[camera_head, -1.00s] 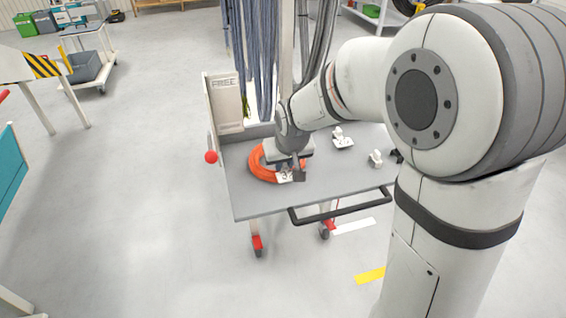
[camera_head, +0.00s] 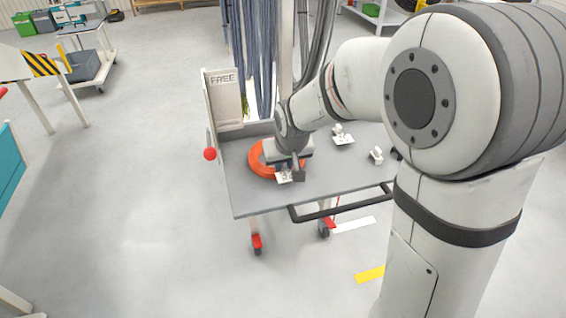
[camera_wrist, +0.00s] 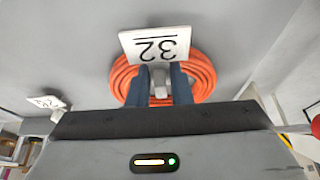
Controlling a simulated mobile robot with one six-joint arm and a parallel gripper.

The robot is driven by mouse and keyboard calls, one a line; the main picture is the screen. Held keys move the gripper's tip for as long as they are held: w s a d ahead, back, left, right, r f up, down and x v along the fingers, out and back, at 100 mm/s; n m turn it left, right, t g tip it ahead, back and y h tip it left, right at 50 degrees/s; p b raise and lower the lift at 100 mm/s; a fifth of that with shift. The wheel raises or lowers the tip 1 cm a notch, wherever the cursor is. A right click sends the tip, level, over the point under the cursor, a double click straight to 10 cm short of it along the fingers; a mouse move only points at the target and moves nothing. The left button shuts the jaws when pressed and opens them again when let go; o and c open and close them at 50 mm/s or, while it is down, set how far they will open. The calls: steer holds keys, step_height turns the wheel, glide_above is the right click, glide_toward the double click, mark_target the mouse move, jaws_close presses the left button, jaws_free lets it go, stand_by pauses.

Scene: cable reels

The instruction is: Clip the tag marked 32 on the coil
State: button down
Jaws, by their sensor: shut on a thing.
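An orange coil (camera_head: 256,163) lies flat on the grey top of a cart (camera_head: 252,203). My gripper (camera_wrist: 160,88) is right over the coil and shut on the white tag marked 32 (camera_wrist: 155,43). In the wrist view the tag reads upside down and lies across the coil's far edge. In the head view the tag (camera_head: 284,177) shows at the coil's near side, partly behind my gripper. Whether the tag's clip sits around the coil is hidden by the fingers.
Two more white tags, one (camera_head: 342,138) behind and one (camera_head: 376,155) nearer, stand on the cart to the right. A panel marked FREE (camera_head: 224,97) rises at the cart's left back, near hanging blue cables (camera_head: 262,60). A black handle (camera_head: 340,207) runs along the front.

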steer(key=shift+f, duration=0.25)
steer(key=shift+s+f+b, duration=0.3)
steer(key=shift+f+b, duration=0.2)
steer(key=shift+b, duration=0.05)
steer(key=shift+d, duration=0.1)
steer(key=c, duration=1.5)
jaws_free()
steer(key=shift+o, duration=0.2)
steer(key=shift+w+r+p, duration=0.15)
steer(key=shift+r+p, duration=0.25)
steer(key=shift+r, duration=0.15)
steer(key=shift+w+r+p, duration=0.15)
steer(key=shift+r+p, duration=0.25)
steer(key=shift+r, duration=0.1)
steer(key=shift+r+p, duration=1.7)
steer(key=shift+r, duration=0.95)
